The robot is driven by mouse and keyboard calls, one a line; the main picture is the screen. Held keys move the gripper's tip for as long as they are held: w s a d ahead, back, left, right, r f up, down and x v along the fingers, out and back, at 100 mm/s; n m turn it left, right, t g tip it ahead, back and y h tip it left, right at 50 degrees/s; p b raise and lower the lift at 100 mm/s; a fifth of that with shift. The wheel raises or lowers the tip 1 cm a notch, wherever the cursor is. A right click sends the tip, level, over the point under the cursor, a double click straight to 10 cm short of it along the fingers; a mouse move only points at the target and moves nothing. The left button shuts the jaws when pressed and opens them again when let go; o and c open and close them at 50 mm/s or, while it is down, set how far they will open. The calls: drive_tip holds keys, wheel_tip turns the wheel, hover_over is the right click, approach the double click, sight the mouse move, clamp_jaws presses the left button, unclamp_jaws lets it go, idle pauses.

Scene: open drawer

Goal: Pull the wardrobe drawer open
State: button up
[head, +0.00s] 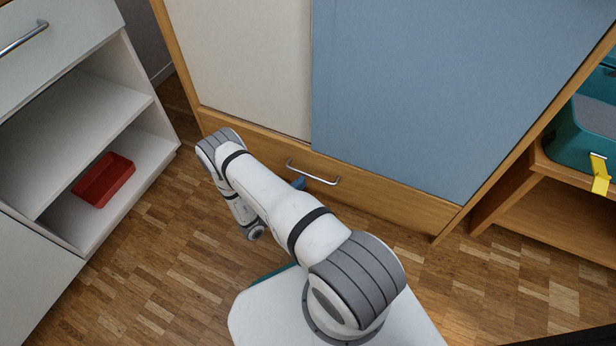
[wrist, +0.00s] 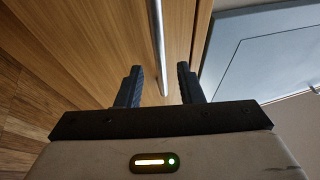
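The wardrobe drawer (head: 385,203) is a wide wooden front below the sliding doors and looks flush with the frame. Its silver bar handle (head: 320,179) runs along the front. In the wrist view the handle (wrist: 159,40) lies between the two dark fingers of my gripper (wrist: 160,85), with a gap visible on each side. My gripper is open. In the head view my arm hides most of the gripper; only a small blue finger part (head: 298,183) shows beside the handle. I cannot tell how deep the bar sits between the fingers.
The wardrobe has a cream door (head: 250,60) and a blue door (head: 420,90). At left an open-shelved cabinet (head: 165,140) holds a red tray (head: 104,180). At right a wooden shelf (head: 540,205) carries a teal box (head: 575,140). The parquet floor before the drawer looks clear.

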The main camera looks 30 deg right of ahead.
sight(310, 175)
drive_tip(key=b+x, duration=0.1)
drive_tip(key=x, duration=0.4)
clamp_jaws()
idle(0.3)
